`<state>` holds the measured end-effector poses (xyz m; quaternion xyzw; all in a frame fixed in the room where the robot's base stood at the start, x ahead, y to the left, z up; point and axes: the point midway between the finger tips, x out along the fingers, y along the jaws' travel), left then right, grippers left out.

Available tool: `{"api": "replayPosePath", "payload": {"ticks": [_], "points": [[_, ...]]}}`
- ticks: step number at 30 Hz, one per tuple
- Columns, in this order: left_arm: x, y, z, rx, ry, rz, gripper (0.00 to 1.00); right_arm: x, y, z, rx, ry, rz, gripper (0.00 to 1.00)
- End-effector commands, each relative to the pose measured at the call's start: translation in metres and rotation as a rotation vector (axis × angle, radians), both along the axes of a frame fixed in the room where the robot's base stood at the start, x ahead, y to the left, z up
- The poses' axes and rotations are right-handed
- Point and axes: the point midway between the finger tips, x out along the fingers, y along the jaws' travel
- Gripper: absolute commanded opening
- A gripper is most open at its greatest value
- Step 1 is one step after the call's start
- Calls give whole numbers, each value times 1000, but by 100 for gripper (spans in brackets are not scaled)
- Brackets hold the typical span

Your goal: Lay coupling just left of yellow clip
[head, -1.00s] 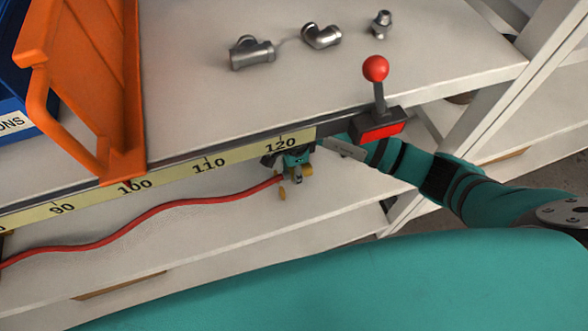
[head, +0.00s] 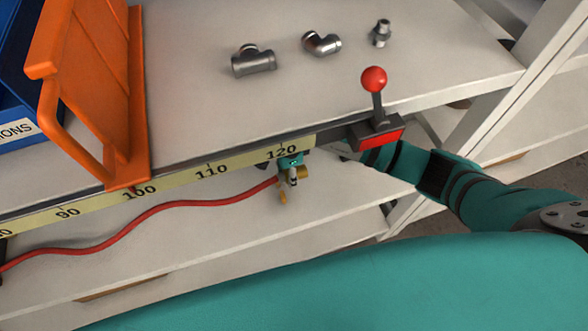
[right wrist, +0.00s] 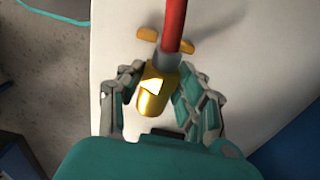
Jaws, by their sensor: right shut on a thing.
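The coupling is a brass fitting (right wrist: 153,92) with a grey collar on the end of the red hose (head: 170,204). My right gripper (head: 290,178) is shut on it just below the scale's 120 mark; the brass end (head: 304,173) sticks out to the right. In the right wrist view, my gripper's fingers (right wrist: 155,85) stand on both sides of the brass. Yellow prongs (right wrist: 148,34) show on either side of the hose beside the collar; one shows below my gripper (head: 283,197). I cannot tell whether they are the yellow clip or touch the coupling.
A yellow scale (head: 210,172) runs along the upper shelf's front edge. The red-knobbed lever (head: 374,80) stands above my right forearm. An orange bracket (head: 95,90), a blue bin (head: 18,100) and several metal fittings (head: 254,62) are on the upper shelf. The lower shelf (head: 200,240) is mostly clear.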

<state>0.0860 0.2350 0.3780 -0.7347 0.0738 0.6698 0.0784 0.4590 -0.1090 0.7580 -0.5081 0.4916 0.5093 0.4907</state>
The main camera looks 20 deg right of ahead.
Motion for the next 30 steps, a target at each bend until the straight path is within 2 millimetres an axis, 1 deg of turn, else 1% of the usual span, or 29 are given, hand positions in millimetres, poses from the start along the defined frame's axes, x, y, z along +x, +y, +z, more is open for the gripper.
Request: {"api": "replayPosePath", "payload": {"ticks": [6,30], "points": [[0,0,-6,0,1,0,40,0,19,0,1,-2,2,2],[-1,0,-26,0,1,1,40,-2,83,0,0,-2,1,2]]}}
